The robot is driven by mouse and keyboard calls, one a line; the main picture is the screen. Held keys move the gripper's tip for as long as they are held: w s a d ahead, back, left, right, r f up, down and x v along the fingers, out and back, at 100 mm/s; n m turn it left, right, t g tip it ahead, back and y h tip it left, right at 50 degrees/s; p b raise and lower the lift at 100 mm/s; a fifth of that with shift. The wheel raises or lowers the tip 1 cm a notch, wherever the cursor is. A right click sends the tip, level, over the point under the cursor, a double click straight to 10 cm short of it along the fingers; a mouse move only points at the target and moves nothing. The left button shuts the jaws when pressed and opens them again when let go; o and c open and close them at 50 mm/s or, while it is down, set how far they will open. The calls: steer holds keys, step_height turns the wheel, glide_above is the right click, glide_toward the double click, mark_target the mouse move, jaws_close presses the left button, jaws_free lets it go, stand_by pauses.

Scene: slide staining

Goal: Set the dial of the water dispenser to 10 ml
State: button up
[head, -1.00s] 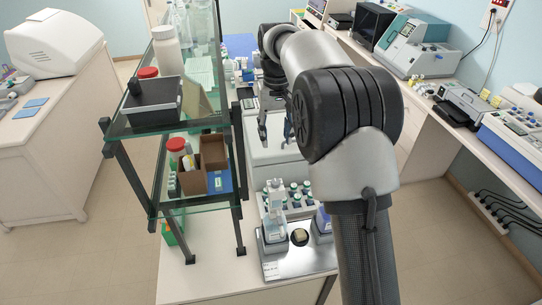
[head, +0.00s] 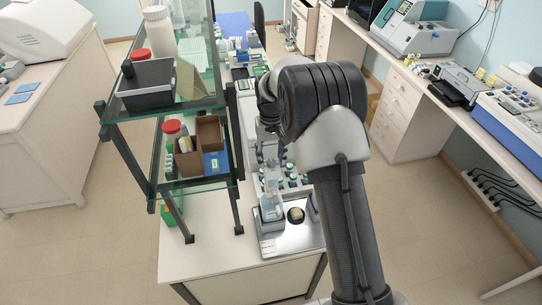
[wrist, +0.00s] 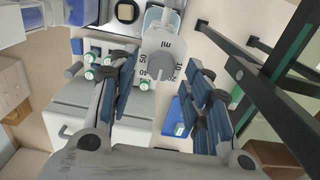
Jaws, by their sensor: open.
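The water dispenser (head: 270,205) stands upright on a metal tray on the bench in the head view, partly behind my arm. In the wrist view its white dial plate (wrist: 155,45) faces me, marked "ml" with numbers around a grey knob (wrist: 160,68). Some of the numbers are hidden or too small to read. My gripper (wrist: 161,80) is open, with blue-grey fingers on the left and right of the knob. No contact with the knob shows. In the head view my gripper is mostly hidden by the arm above the dispenser.
A glass shelf rack (head: 205,185) with bottles and boxes stands close left of the dispenser; its dark frame (wrist: 265,85) crosses the right of the wrist view. Several capped vials (wrist: 92,65) sit in a rack beside the dispenser. A small brown-topped item (head: 296,214) is on the tray.

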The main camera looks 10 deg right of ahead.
steer(key=shift+f, duration=0.35)
steer(key=shift+c, duration=0.4)
steer(key=c, duration=1)
